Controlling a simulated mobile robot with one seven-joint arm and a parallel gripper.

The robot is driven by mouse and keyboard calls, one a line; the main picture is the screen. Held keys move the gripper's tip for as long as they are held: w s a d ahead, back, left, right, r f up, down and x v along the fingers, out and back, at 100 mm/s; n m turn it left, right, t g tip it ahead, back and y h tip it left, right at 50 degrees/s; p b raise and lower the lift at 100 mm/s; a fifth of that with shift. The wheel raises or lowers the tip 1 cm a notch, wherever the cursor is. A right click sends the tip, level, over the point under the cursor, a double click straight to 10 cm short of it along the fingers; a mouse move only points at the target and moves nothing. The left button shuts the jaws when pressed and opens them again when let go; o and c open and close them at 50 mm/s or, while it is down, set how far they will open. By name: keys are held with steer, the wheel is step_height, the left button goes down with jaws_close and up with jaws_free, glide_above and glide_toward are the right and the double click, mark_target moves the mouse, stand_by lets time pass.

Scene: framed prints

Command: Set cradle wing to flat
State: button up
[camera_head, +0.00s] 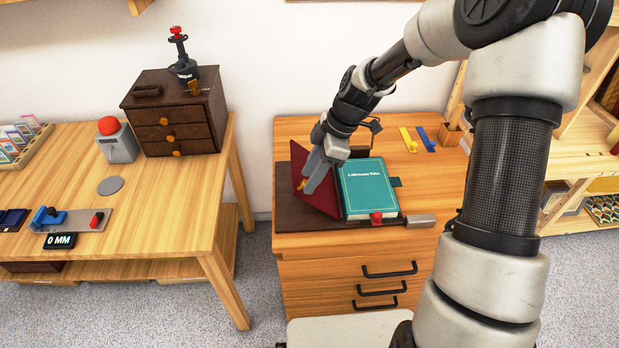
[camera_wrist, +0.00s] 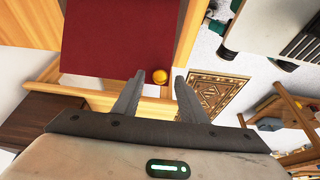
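The cradle is a dark brown base (camera_head: 289,214) on a wooden drawer cabinet. Its dark red wing (camera_head: 327,200) stands tilted up at the left side, beside a teal book (camera_head: 369,187) lying on the cradle. The wing also fills the upper part of the wrist view (camera_wrist: 118,40). A yellow round knob (camera_wrist: 160,76) sits at the wing's edge; part of it shows in the head view (camera_head: 301,184). My gripper (camera_head: 311,187) is at the wing near the knob. In the wrist view my gripper (camera_wrist: 160,82) is open, with the knob between its fingertips and gaps on both sides.
A yellow tool (camera_head: 408,139) and a blue tool (camera_head: 427,139) lie at the cabinet's back right. A grey handle (camera_head: 421,221) juts at the cradle's right front. A wooden table (camera_head: 158,200) with a small drawer chest (camera_head: 175,115) stands at left, across a gap.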

steer(key=shift+a+f, duration=0.2)
steer(key=shift+f, duration=0.3)
jaws_close()
steer(key=shift+a+f+h, duration=0.25)
steer(key=shift+a+h, duration=0.05)
steer(key=shift+a, duration=0.2)
steer(key=a+f+h+b, duration=0.2)
steer(key=a+f+h, duration=0.1)
steer(key=f, duration=0.1)
steer(key=a+f+h+b, duration=0.2)
steer(key=a+f+h, duration=0.2)
steer(key=shift+a+f, duration=0.1)
steer(key=shift+a, duration=0.15)
steer(key=shift+a+f+h+b, duration=0.15)
steer(key=shift+f+h+b, duration=0.1)
steer(key=shift+f+h, duration=0.2)
steer(key=shift+a+f+h+b, duration=0.2)
steer(key=shift+f+h, duration=0.15)
steer(key=shift+f, duration=0.2)
